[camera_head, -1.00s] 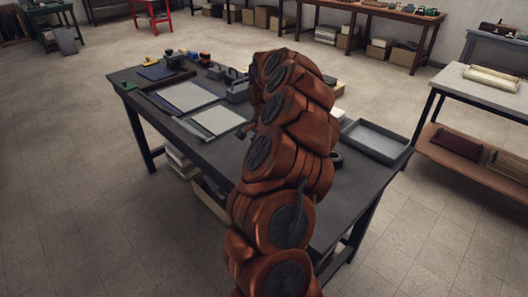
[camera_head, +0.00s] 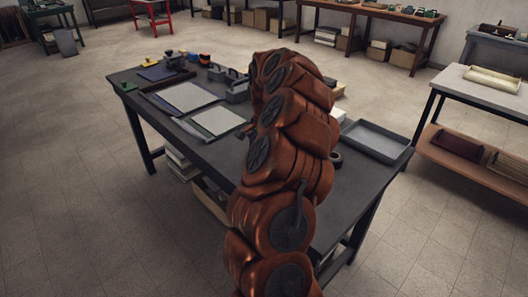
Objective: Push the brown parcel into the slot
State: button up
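My copper-coloured arm rises through the middle of the view and bends over the dark table (camera_head: 345,190). It hides much of the table top. My gripper is hidden behind the arm; a small dark piece shows at the arm's left edge, and I cannot tell what it is. I cannot make out the brown parcel for sure. A pale tan edge (camera_head: 339,88) shows just right of the arm at the table's far side, mostly hidden. No slot can be picked out clearly; grey blocks (camera_head: 237,90) with gaps stand left of the arm.
Two pale sheets or panels (camera_head: 187,97) lie on the table's left half, with small tools behind. A shallow grey tray (camera_head: 404,152) sits at the right end. A dark round item (camera_head: 336,157) lies right of the arm. A white-topped table (camera_head: 486,84) stands at right.

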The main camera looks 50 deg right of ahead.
jog(key=shift+r, duration=0.1)
notch_tip(320, 180, up, 12)
dwell(0.5)
